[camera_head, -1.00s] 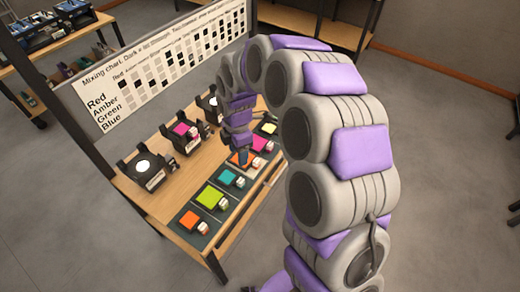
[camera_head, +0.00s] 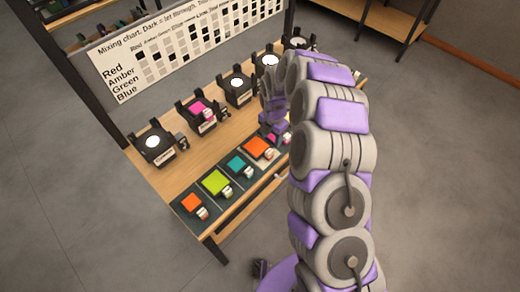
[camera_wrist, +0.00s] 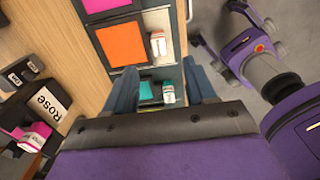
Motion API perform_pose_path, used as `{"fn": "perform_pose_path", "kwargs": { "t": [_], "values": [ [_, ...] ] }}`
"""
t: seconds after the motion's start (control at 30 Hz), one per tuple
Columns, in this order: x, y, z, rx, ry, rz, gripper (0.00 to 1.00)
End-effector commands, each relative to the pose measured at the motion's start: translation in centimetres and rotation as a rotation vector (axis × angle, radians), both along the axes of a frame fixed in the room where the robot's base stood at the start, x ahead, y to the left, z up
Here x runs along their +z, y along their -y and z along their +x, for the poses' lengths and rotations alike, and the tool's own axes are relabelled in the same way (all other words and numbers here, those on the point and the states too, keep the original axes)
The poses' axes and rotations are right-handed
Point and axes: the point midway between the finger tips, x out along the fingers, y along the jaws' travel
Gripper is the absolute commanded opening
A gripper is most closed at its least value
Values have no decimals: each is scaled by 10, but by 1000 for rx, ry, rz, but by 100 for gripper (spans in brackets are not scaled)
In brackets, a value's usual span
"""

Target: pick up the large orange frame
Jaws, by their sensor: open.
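The large orange frame (camera_head: 258,148) lies flat on the dark strip at the table's front edge, with a white-tagged handle at its right. It also shows in the wrist view (camera_wrist: 121,44), between a pink frame (camera_wrist: 105,5) and a teal frame (camera_wrist: 149,92). My gripper (camera_head: 274,125) is above the table, close to the orange frame and near a pink one (camera_head: 277,138). In the wrist view my gripper (camera_wrist: 158,80) is open and empty, its fingers on either side of the teal frame in the picture. A smaller orange frame (camera_head: 191,203) lies at the strip's near left end.
A lime frame (camera_head: 215,181) and a teal frame (camera_head: 237,164) lie between the two orange ones. Several black lamp holders stand behind, one with a pink frame (camera_head: 203,111). A mixing chart (camera_head: 175,55) stands at the back. Bare wood (camera_head: 190,160) lies between holders and strip.

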Motion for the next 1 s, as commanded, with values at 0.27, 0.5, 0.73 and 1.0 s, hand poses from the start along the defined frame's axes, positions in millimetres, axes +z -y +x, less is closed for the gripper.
{"fn": "perform_pose_path", "kwargs": {
  "t": [0.27,0.5,0.73,1.0],
  "values": [
    [-54,-13,0,1,0,-15,55],
    [-69,-8,-1,1,-2,-11,55],
    [-103,4,-1,0,-7,-4,55],
    [-112,-4,-1,1,-3,-13,55]
  ]
}}
